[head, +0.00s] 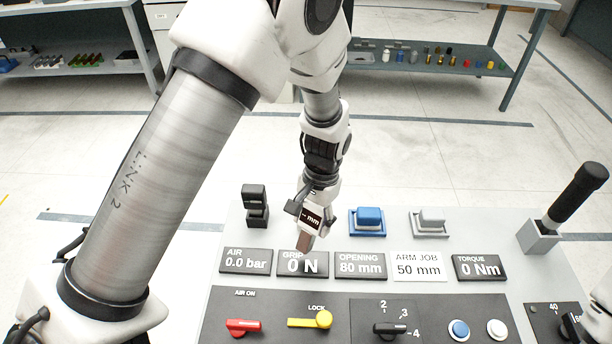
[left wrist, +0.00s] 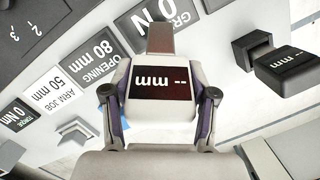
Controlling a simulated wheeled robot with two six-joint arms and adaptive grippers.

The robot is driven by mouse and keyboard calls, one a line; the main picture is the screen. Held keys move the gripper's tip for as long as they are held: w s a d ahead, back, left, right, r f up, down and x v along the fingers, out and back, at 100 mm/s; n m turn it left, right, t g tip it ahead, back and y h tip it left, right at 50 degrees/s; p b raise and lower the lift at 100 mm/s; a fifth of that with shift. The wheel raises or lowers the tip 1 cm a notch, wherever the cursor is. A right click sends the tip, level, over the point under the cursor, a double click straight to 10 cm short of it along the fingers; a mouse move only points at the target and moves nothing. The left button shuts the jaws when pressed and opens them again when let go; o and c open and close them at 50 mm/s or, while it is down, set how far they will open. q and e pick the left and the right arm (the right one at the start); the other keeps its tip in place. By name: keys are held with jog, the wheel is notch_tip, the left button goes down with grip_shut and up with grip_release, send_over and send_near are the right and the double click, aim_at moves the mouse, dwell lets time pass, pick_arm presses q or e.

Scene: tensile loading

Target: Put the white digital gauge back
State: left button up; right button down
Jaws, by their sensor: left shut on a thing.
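The white digital gauge (head: 313,218) is held by my left gripper (head: 309,205) above the console, near the GRIP and OPENING plates. In the left wrist view the gauge (left wrist: 160,110) has a white body, a dark display reading "-- mm" and a brownish block at its far end. The fingers of my left gripper (left wrist: 158,98) are shut on its two sides. In the head view the brownish end points down and partly covers the GRIP plate (head: 302,265); I cannot tell whether it touches. My right gripper is out of view.
A black gauge-like block (head: 255,200) stands left of the held gauge; its "-- mm" display shows in the left wrist view (left wrist: 284,72). A black-handled lever (head: 575,195) rises farther right.

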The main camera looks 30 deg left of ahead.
pick_arm(q)
jog(key=w+a+r+m+t+h, duration=0.3)
jog(key=w+a+m, duration=0.35)
jog(key=m, duration=0.45)
jog(key=shift+m, duration=0.3)
jog(key=b+x, duration=0.1)
jog(key=x, duration=0.1)
jog(key=b+x, duration=0.1)
jog(key=x, duration=0.1)
jog(key=b+x, duration=0.2)
jog(key=x, duration=0.1)
jog(key=shift+a, duration=0.35)
jog(key=shift+f+b, duration=0.45)
jog(key=shift+b, duration=0.05)
jog(key=o, duration=1.5)
jog(key=shift+c, duration=0.2)
jog(key=shift+r, duration=0.1)
